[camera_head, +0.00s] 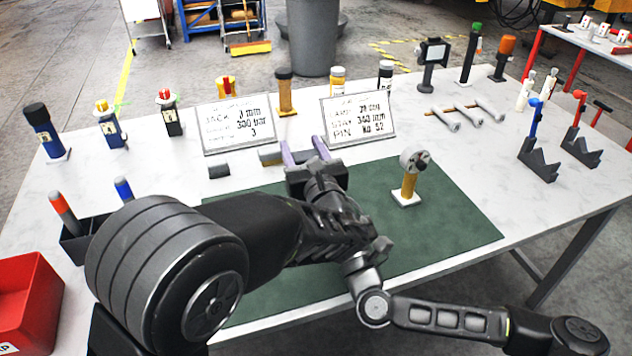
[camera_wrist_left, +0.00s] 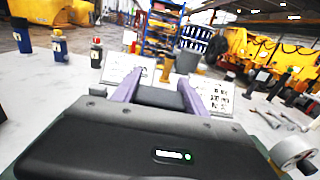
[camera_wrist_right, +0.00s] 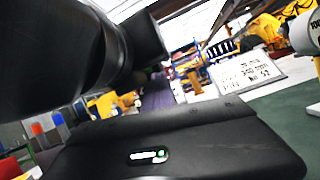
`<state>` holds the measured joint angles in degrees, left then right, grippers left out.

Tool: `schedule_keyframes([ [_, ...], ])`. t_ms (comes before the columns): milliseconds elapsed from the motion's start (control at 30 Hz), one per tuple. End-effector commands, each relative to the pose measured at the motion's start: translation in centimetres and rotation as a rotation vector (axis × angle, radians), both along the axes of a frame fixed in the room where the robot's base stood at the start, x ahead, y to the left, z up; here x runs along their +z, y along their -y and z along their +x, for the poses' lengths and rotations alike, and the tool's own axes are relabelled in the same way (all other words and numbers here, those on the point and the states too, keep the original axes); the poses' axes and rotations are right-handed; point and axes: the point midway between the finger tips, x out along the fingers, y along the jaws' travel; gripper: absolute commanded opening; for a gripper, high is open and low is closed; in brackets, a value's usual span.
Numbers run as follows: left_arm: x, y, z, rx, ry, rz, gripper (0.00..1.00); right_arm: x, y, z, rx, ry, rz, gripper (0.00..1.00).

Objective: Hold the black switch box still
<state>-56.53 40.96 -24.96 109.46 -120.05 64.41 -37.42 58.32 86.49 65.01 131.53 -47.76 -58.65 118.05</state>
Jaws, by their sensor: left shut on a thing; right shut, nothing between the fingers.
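My left gripper (camera_head: 303,153) reaches over the back edge of the green mat, its two purple fingers pointing away from me. In the left wrist view the fingers (camera_wrist_left: 159,88) are shut on a dark block (camera_wrist_left: 160,98), which looks like the black switch box. Its underside and any markings are hidden. My right gripper (camera_wrist_right: 160,97) shows in the right wrist view as shut, dark purple fingers with nothing between them. In the head view it is hard to make out behind my left arm.
A gauge on a yellow stem (camera_head: 409,185) stands right on the green mat (camera_head: 455,215). Two white signs (camera_head: 237,125) (camera_head: 358,120) stand behind my gripper. A small dark block (camera_head: 218,170) lies left. Bottles and tools line the back. A red bin (camera_head: 28,305) is front left.

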Motion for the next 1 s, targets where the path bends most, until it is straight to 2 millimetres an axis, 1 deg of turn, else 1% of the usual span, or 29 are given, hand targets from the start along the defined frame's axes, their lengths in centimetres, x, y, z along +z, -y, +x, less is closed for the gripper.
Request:
schedule_keyframes([
  [33, -0.3, 1.6, -0.5, -0.034, -0.008, -0.005, 0.0, 0.1, -0.6, -0.2, 0.015, 0.0, -0.003, 0.0],
  [333, -0.3, 1.7, -0.5, -0.034, -0.009, -0.005, 0.0, 0.1, -0.4, -0.3, 0.016, 0.001, -0.004, 0.0],
  [700, -0.3, 1.5, -0.4, -0.03, -0.008, -0.007, 0.0, 0.1, 0.7, -1.5, 0.018, 0.004, -0.003, 0.0],
  [1000, -0.4, 1.4, -0.4, -0.028, -0.009, -0.01, 0.0, 0.1, 0.8, -1.5, 0.015, 0.004, -0.003, 0.0],
])
